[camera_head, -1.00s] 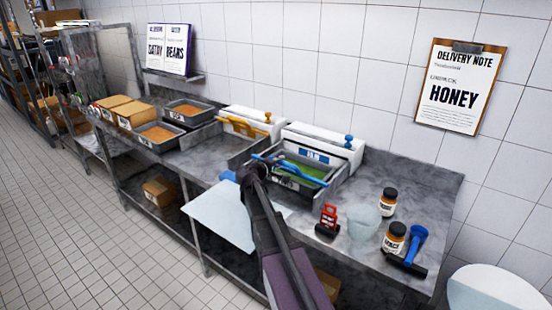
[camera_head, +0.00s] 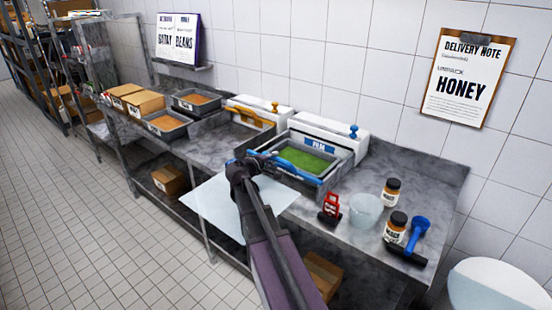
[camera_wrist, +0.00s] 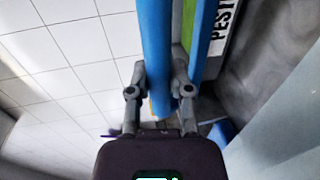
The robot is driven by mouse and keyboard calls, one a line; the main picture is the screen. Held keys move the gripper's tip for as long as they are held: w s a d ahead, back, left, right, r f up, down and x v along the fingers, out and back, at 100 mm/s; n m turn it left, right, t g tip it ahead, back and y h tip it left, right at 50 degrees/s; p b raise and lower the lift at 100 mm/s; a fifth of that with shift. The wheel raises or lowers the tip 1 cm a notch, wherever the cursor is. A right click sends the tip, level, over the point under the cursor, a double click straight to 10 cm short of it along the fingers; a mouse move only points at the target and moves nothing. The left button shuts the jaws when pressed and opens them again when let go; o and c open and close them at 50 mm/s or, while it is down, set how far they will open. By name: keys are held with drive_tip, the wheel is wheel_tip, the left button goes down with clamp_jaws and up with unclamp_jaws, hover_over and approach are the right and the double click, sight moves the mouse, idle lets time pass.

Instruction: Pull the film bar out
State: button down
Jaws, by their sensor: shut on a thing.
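The blue film bar (camera_head: 298,174) lies along the near edge of a grey pan (camera_head: 340,168) with green contents. My gripper (camera_head: 250,163) is shut on the bar near its left end. In the wrist view the bar (camera_wrist: 155,45) runs between the two fingers of my gripper (camera_wrist: 160,78). A white film dispenser (camera_head: 330,136) with a blue knob stands behind the pan, against the wall. I cannot make out clear film between the dispenser and the bar. The pan's label (camera_wrist: 222,28) shows partly in the wrist view.
A second white dispenser (camera_head: 258,106) with a yellow bar stands to the left. To the right are a red tool (camera_head: 331,205), a clear tub (camera_head: 363,210), two jars and a blue-handled tool (camera_head: 412,240). A pale sheet (camera_head: 215,208) juts over the counter's front edge.

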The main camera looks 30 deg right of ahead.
drive_tip(key=c, duration=0.5)
unclamp_jaws()
drive_tip(key=shift+a, duration=0.35)
drive_tip(key=shift+c, duration=0.2)
drive_tip(key=shift+d, duration=0.25)
drive_tip(key=shift+s+a, duration=0.1)
drive_tip(key=shift+a, duration=0.05)
drive_tip(key=f+v, duration=0.2)
drive_tip(key=v, duration=1)
drive_tip(key=shift+s+a+f, duration=0.2)
drive_tip(key=shift+a+f, duration=0.05)
drive_tip(key=shift+a, duration=0.3)
